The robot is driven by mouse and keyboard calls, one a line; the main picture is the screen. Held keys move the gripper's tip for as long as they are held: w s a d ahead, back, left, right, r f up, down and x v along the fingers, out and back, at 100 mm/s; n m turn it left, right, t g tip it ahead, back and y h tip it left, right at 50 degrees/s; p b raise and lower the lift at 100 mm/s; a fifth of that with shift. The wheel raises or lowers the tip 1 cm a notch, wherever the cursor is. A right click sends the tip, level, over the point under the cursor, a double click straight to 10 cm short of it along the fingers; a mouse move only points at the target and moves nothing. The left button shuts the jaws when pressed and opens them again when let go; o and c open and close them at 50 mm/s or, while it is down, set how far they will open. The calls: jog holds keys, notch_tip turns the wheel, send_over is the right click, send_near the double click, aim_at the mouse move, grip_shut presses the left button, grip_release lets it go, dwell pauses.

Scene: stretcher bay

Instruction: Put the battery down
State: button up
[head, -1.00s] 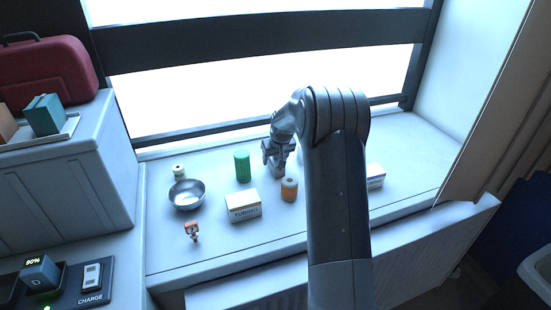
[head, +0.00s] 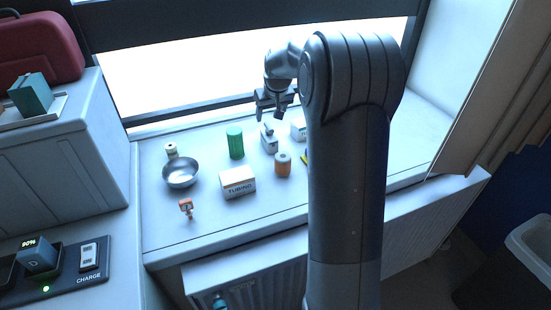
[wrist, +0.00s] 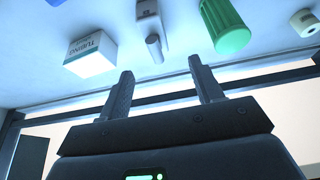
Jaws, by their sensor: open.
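A dark block (head: 37,252) that looks like a battery sits in the charging dock (head: 98,281) at the lower left of the head view, beside a lit percentage display. My gripper (head: 274,112) is open and empty, raised above the back of the window sill. Below it a small grey-and-white device (head: 269,141) stands upright on the sill; I cannot tell whether this is a battery. In the wrist view the device (wrist: 151,22) lies beyond my open fingers (wrist: 161,68), apart from them.
Another white box (head: 298,130) is partly behind my arm. The sill's front is mostly clear.

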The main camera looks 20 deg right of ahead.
jog(key=s+a+r, duration=0.4)
jog(key=s+r, duration=0.1)
jog(key=s, duration=0.4)
jog(key=s+a+r, duration=0.5)
jog(key=s, duration=0.4)
jog(key=s+a+f, duration=0.1)
jog(key=s+a, duration=0.1)
jog(key=s, duration=0.8)
jog(key=s+a+f+t, duration=0.1)
jog(key=s+a, duration=0.1)
jog(key=s, duration=0.9)
jog(key=shift+s+f, duration=0.2)
jog(key=shift+f, duration=0.1)
jog(key=shift+o, duration=0.2)
jog(key=shift+a, duration=0.1)
dwell(1.8)
